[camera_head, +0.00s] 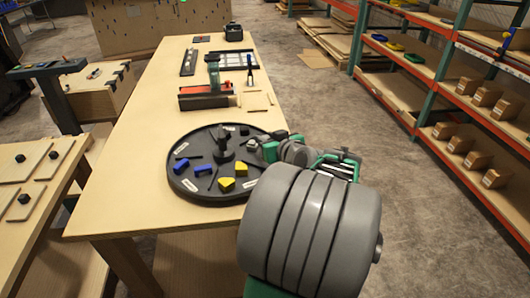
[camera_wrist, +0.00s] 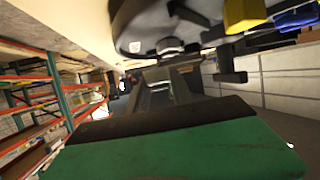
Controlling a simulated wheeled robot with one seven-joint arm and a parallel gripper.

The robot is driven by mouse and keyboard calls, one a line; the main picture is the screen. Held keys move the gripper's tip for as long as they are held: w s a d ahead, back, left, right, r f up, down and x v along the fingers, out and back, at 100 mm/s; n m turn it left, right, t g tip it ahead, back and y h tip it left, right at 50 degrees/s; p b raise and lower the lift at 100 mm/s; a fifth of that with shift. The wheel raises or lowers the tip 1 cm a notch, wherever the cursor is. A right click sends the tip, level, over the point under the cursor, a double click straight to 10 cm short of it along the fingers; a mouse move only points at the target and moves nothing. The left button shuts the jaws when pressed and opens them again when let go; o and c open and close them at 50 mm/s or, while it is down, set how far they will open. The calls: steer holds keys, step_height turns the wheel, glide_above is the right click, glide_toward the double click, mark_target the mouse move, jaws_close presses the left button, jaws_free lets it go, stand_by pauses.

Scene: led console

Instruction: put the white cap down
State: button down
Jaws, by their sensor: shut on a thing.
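My gripper (camera_head: 262,147) reaches in from the right over the right rim of the round black tray (camera_head: 187,143), low above it. In the wrist view its jaws (camera_wrist: 168,62) point at the tray, which shows at the top. The jaws are shut on a small pale thing, which I take to be the white cap (camera_wrist: 168,45). It is small and partly hidden by the fingers. I cannot tell whether it touches the tray.
The tray holds blue blocks (camera_head: 181,166), yellow blocks (camera_head: 227,184), a black central post (camera_head: 224,148) and several dark parts with white labels. A red and grey fixture (camera_head: 205,97) stands behind it on the wooden table (camera_head: 135,150). Shelves (camera_head: 450,110) stand at right, across open floor.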

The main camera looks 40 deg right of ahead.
steer(key=f, duration=0.2)
steer(key=a+f, duration=0.1)
steer(key=shift+s+f, duration=0.35)
steer(key=shift+f, duration=0.3)
steer(key=shift+f, duration=0.15)
steer(key=shift+f+b, duration=0.1)
steer(key=shift+b, duration=0.2)
steer(key=c, duration=1.1)
jaws_free()
